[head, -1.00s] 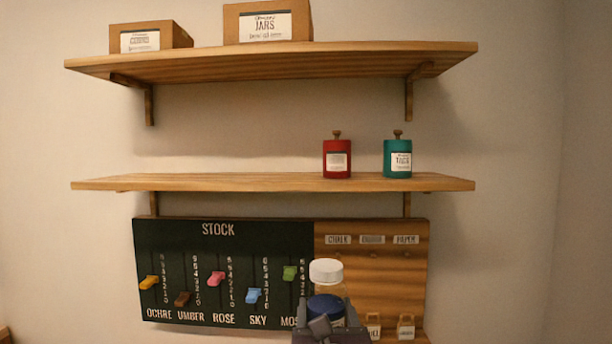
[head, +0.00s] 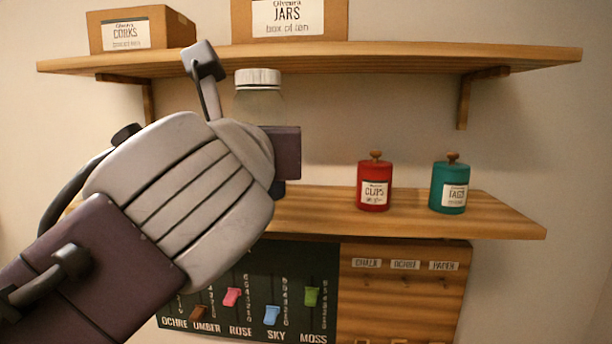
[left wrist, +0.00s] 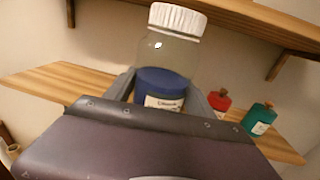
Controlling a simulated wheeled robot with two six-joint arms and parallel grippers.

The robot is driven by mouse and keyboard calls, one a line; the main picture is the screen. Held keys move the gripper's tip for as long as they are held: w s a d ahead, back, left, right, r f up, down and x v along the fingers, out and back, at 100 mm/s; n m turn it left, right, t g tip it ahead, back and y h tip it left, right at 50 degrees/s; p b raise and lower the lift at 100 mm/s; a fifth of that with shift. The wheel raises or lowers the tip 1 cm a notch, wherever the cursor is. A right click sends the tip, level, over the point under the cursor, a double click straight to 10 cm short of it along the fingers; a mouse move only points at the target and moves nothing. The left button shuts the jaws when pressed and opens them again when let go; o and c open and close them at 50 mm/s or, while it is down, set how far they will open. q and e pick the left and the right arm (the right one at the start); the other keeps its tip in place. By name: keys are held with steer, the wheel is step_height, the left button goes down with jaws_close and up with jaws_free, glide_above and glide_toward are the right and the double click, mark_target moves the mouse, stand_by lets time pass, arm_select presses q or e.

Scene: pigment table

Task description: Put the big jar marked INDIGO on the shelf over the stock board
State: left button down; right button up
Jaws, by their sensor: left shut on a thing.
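The big jar has a white ribbed lid, a clear upper part and dark blue contents; it shows in the head view (head: 258,100) and the left wrist view (left wrist: 175,55). Its label is too small to read and partly covered. My left gripper (left wrist: 160,95) is shut on the jar's blue lower part, with a finger on either side. In the head view my left gripper (head: 268,150) hides most of the jar. The jar is upright at the shelf (head: 400,220) over the stock board (head: 290,262); whether its base touches is hidden. My right gripper is not in view.
A red CLIPS tin (head: 374,187) and a teal TAGS tin (head: 449,189) stand on this shelf, right of the jar. Bare shelf lies between the jar and the red tin. An upper shelf (head: 400,58) holds a CORKS box (head: 140,30) and a JARS box (head: 290,18).

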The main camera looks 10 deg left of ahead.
arm_select(q)
steer(key=w+p, duration=1.2)
steer(key=w, duration=0.6)
step_height(320, 180, down, 6)
steer(key=shift+f+b, duration=0.1)
steer(key=shift+b, duration=1.15)
steer(key=shift+w+f, duration=0.15)
steer(key=shift+f, duration=0.05)
steer(key=shift+w+f, duration=0.25)
steer(key=shift+w, duration=0.05)
steer(key=shift+s, duration=0.1)
